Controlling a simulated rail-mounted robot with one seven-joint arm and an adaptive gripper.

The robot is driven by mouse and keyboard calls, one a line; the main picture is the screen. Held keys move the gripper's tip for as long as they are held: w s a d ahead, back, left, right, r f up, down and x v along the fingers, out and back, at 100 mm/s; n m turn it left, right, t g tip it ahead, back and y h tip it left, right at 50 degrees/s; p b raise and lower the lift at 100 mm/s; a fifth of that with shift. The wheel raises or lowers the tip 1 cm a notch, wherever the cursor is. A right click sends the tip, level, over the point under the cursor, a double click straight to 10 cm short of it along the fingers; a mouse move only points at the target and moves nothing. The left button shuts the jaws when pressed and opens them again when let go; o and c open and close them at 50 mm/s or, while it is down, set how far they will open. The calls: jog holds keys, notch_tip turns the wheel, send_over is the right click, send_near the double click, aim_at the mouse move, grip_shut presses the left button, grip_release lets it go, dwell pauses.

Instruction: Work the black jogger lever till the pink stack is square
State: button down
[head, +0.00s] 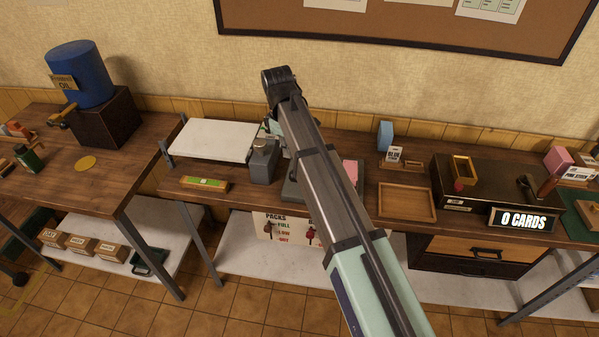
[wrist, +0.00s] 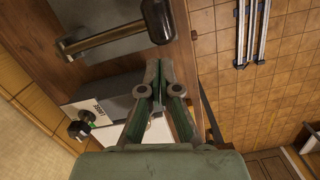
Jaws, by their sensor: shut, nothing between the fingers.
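The pink stack (head: 351,170) shows only in part in the head view, behind my arm; I cannot tell how square it is. A black handle (wrist: 158,20) on a metal rod lies over a grey plate (wrist: 120,47) in the wrist view; I cannot tell whether it is the jogger lever. My gripper (wrist: 159,66) is shut and empty. Its tips appear below the black handle in the picture, with a gap between them. In the head view my arm hides the gripper.
A grey box (head: 263,163) stands left of my arm; a grey labelled box with a black knob (wrist: 80,129) shows in the wrist view. A white board (head: 213,140) and a green-yellow level (head: 204,184) are at left. A wooden tray (head: 407,202) and the "0 CARDS" sign (head: 523,219) are at right.

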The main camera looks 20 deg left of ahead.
jog(key=shift+a+r, duration=0.2)
jog(key=shift+r, duration=1.7)
